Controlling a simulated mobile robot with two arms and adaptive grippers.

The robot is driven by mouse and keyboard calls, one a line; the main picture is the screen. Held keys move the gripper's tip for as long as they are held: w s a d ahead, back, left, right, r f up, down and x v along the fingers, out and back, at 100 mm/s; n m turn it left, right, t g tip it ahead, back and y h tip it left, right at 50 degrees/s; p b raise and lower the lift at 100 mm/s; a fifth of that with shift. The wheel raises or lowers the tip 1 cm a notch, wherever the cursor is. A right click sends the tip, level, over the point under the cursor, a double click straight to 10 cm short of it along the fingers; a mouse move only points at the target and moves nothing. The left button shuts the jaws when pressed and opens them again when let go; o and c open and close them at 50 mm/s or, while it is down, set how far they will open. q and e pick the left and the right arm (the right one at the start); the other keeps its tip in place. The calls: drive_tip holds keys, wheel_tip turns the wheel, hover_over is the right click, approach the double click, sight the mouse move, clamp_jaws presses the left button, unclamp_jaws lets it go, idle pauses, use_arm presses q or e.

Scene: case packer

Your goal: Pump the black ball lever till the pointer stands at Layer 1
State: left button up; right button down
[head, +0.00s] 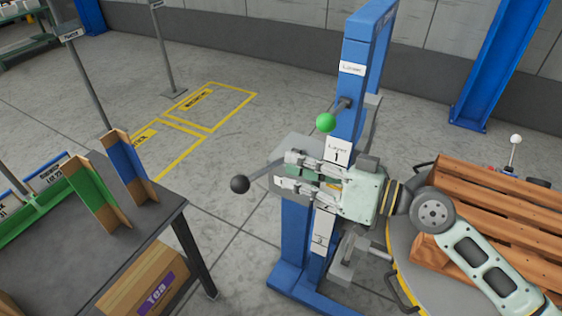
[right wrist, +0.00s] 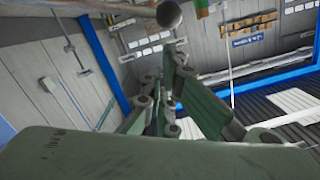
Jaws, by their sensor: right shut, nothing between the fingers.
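The black ball (head: 239,184) sits at the end of a lever that sticks out to the left from the blue lift column (head: 366,45). My right gripper (head: 283,172) is in front of the column, its fingers pointing left towards the ball, shut and empty. The ball is apart from the fingertips in the head view. A dark ball (right wrist: 168,14) shows at the top edge of the right wrist view, beyond the fingers (right wrist: 165,100). The Layer 1 label (head: 338,152) is on the column just above the gripper. I cannot make out the pointer. My left gripper is out of view.
A green ball (head: 326,122) on a second lever is just above my right gripper. A wooden pallet (head: 490,205) lies on a round turntable at the right. A dark table (head: 150,215) with green and blue dividers stands at the left.

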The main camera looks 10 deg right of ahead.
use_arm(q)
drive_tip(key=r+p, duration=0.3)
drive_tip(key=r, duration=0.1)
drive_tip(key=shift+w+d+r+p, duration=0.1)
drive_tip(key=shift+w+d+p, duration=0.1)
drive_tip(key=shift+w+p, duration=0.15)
use_arm(e)
drive_tip(key=x, duration=0.8)
drive_tip(key=shift+w+a, duration=0.2)
drive_tip(key=shift+a, duration=0.2)
